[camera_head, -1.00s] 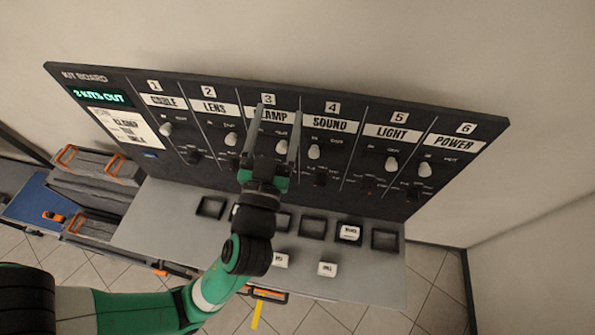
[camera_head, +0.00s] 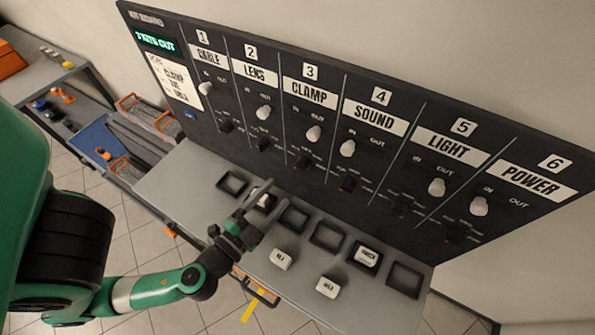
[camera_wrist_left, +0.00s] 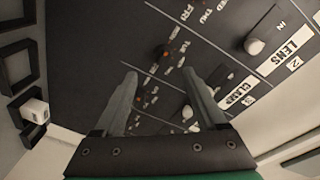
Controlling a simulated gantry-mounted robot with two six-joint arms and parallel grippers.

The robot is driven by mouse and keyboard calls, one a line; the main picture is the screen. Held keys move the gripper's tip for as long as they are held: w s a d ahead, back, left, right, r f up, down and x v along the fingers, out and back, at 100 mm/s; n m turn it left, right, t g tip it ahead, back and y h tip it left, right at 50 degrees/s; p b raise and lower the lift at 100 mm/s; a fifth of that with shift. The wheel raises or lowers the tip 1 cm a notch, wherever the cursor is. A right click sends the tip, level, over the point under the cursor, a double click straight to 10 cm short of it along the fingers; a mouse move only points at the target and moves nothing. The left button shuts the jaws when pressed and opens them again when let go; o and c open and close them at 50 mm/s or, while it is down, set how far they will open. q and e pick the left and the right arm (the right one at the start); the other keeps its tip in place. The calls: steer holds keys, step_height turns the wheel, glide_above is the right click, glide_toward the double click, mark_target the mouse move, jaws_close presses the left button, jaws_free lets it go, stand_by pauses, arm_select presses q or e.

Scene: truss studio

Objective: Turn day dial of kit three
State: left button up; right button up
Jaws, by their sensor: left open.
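The kit three column, labelled CLAMP (camera_head: 310,94), is on the dark kit board. Its white IN/OUT knob (camera_head: 314,133) sits toward the OUT side. Its small dark day dial (camera_head: 303,162) is below; the setting is too small to read. My left gripper (camera_head: 262,200) is open and empty, in front of the board above the shelf, lower and left of that dial. In the left wrist view the open fingers (camera_wrist_left: 158,82) point at the board, apart from it. The CLAMP label (camera_wrist_left: 240,92) and a dark dial with an orange mark (camera_wrist_left: 138,100) show there.
A grey shelf (camera_head: 180,195) below the board has a row of dark square sockets, some holding white blocks. Two white blocks (camera_head: 281,259) (camera_head: 327,287) lie loose in front. Cases and a blue tray (camera_head: 100,145) stand at left. The space before the board's right side is clear.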

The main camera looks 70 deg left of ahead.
mark_target(298, 168)
arm_select(q)
steer(key=p+x, duration=0.1)
steer(key=x, duration=0.2)
steer(key=p+x, duration=0.2)
steer(key=r+p+x, duration=0.1)
steer(key=x, duration=0.2)
steer(key=shift+w+a+p, duration=0.2)
steer(key=shift+w+p, duration=0.05)
steer(key=shift+p, duration=0.05)
steer(key=shift+w+a+f, duration=0.25)
steer(key=shift+w+a, duration=0.1)
steer(key=shift+w, duration=0.1)
jaws_close()
